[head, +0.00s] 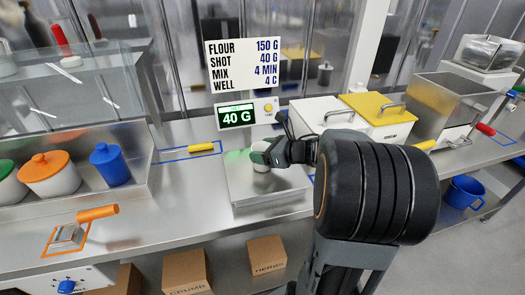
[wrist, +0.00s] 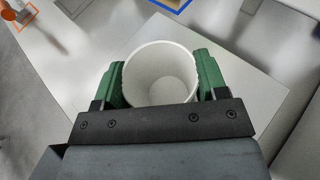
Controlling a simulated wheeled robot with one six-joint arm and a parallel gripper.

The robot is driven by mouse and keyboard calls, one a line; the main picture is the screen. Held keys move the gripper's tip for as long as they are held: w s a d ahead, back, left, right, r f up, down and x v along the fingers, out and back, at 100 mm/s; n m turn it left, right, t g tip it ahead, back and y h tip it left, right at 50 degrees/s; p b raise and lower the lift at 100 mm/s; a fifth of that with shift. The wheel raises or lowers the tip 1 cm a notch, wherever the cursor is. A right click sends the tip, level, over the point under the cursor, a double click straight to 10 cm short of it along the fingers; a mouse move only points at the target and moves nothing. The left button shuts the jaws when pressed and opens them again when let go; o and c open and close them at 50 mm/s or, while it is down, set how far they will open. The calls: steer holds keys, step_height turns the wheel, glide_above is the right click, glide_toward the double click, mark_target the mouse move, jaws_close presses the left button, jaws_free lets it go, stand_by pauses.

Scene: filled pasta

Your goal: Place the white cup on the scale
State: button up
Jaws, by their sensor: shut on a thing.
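The white cup (wrist: 160,75) is upright between the two green fingers of my gripper (wrist: 162,84) in the wrist view, and it looks empty inside. In the head view the cup (head: 261,160) is at the scale plate, partly covered by my gripper (head: 264,155). The scale (head: 250,198) has a flat metal plate, which also shows under the cup in the wrist view (wrist: 245,80). Its display (head: 236,116) reads 40 G in green. Whether the cup's base touches the plate is hidden.
An orange-lidded jar (head: 52,175) and a blue-lidded jar (head: 110,165) stand at left. White and yellow-lidded bins (head: 380,112) stand to the right.

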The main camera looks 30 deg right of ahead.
steer(key=shift+f, duration=0.2)
steer(key=o, duration=0.9)
steer(key=shift+r, duration=0.15)
steer(key=shift+s+r, duration=0.1)
steer(key=shift+r, duration=0.1)
steer(key=v, duration=1.1)
steer(key=shift+s+d+b, duration=0.2)
steer(key=shift+s+b, duration=0.1)
steer(key=shift+s, duration=0.05)
